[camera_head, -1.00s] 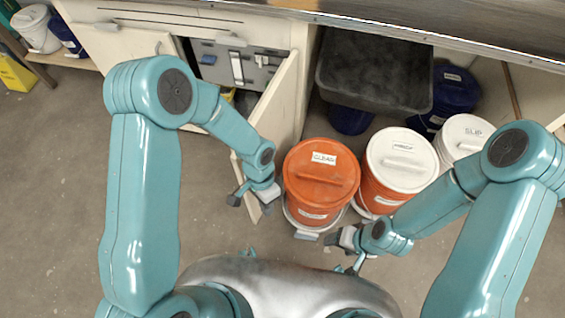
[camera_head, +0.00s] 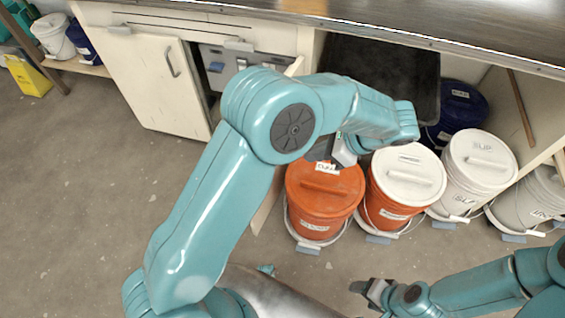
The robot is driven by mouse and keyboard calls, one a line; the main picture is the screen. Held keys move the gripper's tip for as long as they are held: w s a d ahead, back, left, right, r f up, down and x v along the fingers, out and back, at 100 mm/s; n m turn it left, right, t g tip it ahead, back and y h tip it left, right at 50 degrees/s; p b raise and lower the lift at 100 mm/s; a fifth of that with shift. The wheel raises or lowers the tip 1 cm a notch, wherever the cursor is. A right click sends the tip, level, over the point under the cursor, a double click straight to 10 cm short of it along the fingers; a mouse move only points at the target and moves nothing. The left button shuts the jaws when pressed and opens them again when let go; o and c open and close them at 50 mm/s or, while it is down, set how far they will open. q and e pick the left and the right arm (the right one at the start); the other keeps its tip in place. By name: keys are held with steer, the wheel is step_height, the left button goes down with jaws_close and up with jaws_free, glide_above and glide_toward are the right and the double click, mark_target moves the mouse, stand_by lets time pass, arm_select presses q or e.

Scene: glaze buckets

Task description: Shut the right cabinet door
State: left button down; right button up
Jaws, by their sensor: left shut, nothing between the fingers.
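The right cabinet door (camera_head: 268,203) stands open, swung out toward me. My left arm hides most of it; a cream strip of its lower part shows between the arm and the orange bucket. The left cabinet door (camera_head: 140,85), with a grey handle, stands at the front, with a dark gap at its right edge. My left gripper (camera_head: 325,150) is shut and empty, above the orange bucket's lid and right of the open door; its wrist partly hides it. My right gripper (camera_head: 366,289) is low over the floor, well away from the door; its jaw opening is unclear.
An orange-lidded bucket (camera_head: 318,205) stands just right of the open door. A white-lidded orange bucket (camera_head: 395,190) and white buckets (camera_head: 472,172) continue rightward. A dark blue bucket (camera_head: 462,105) is behind. The worktop edge (camera_head: 430,45) overhangs. Floor at left is clear.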

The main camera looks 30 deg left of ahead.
arm_select(q)
steer(key=s+a+f+b, duration=0.1)
steer(key=s+a+f, duration=0.1)
steer(key=a+f, duration=0.5)
steer(key=shift+a, duration=1.9)
steer(key=shift+s+a, duration=0.1)
steer(key=shift+s, duration=0.05)
